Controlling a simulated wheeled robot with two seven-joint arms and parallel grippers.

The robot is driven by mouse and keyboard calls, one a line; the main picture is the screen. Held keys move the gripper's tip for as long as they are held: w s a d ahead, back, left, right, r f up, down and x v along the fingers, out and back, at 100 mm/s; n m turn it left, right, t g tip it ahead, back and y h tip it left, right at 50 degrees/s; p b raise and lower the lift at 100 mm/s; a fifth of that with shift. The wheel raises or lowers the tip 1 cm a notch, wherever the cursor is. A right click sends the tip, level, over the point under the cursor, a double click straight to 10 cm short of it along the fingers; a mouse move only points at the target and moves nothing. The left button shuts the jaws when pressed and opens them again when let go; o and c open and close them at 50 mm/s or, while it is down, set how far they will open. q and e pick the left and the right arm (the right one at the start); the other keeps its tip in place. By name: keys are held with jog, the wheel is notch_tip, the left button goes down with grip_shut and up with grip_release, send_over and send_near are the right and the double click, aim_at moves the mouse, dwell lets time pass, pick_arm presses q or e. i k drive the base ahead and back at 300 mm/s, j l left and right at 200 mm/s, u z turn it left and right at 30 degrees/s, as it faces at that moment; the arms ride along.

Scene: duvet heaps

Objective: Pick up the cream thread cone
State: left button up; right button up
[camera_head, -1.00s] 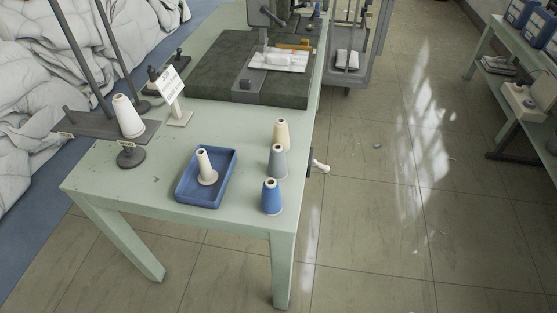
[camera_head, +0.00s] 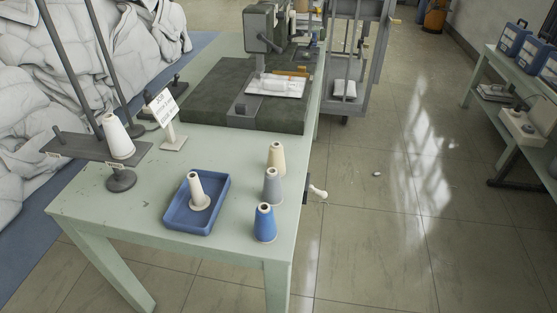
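The cream thread cone (camera_head: 276,158) stands upright on the pale green table (camera_head: 130,205), near its right edge. It is the farthest of a row of three cones. A grey cone (camera_head: 271,186) stands just in front of it, and a blue cone (camera_head: 264,223) is nearest the front. The lower part of the cream cone is partly hidden by the grey one. Neither of my grippers is in view.
A blue tray (camera_head: 171,218) holding a whitish cone (camera_head: 198,190) is left of the row.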

aim_at(276, 159)
jog(key=i+l+u, duration=0.15)
jog(key=l, duration=0.8)
jog(key=i+l+u, duration=0.15)
jog(key=l, duration=0.75)
jog(key=l+u, duration=0.15)
jog(key=l, duration=0.8)
jog(key=i, duration=0.05)
